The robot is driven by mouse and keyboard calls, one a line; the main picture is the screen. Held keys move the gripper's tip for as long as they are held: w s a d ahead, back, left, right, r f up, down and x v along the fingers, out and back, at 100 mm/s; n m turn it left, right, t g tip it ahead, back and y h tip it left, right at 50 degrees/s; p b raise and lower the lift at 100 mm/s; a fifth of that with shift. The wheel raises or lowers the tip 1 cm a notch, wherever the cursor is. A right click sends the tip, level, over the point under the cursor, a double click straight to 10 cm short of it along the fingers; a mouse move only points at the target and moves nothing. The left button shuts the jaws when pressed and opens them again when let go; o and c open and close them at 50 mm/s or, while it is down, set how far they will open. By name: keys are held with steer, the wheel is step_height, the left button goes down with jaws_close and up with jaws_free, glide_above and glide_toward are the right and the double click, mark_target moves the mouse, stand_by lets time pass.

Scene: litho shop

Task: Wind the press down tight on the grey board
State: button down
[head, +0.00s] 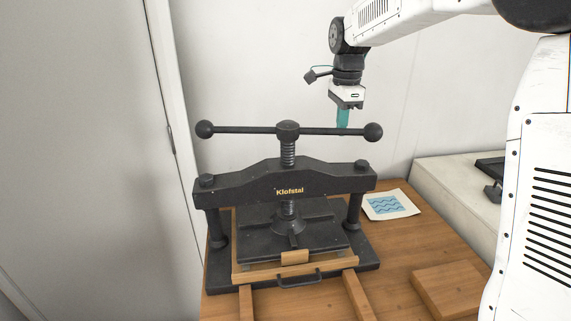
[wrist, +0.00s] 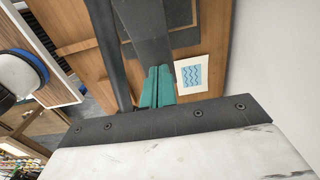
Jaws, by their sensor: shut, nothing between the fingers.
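The black screw press (head: 255,183) stands on a wooden bench. Its crossbar handle (head: 235,129) has a ball at each end and lies across the top of the upright screw (head: 288,153). The pressing plate (head: 262,240) hangs from the screw low over a wooden frame (head: 262,270). I cannot make out the grey board under the plate. My gripper (head: 342,122) points down at the handle's right half, near the right ball (head: 372,131). Its teal fingers are shut and empty. They also show in the wrist view (wrist: 158,88); contact with the bar cannot be told.
A paper with a blue wave print (head: 390,204) lies on the bench (head: 405,245) right of the press. A wooden block (head: 455,288) lies at the front right. A pale wall (head: 240,60) stands behind the press. A light counter (head: 455,190) is at the right.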

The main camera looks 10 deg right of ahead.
steer(key=s+a, duration=0.5)
steer(key=s, duration=0.7)
steer(key=s+a+f, duration=0.1)
steer(key=s+a, duration=0.2)
steer(key=a, duration=0.6)
steer(key=shift+s+a, duration=0.15)
steer(key=shift+s, duration=0.1)
steer(key=shift+f, duration=0.1)
step_height(320, 180, up, 9)
steer(key=d, duration=0.3)
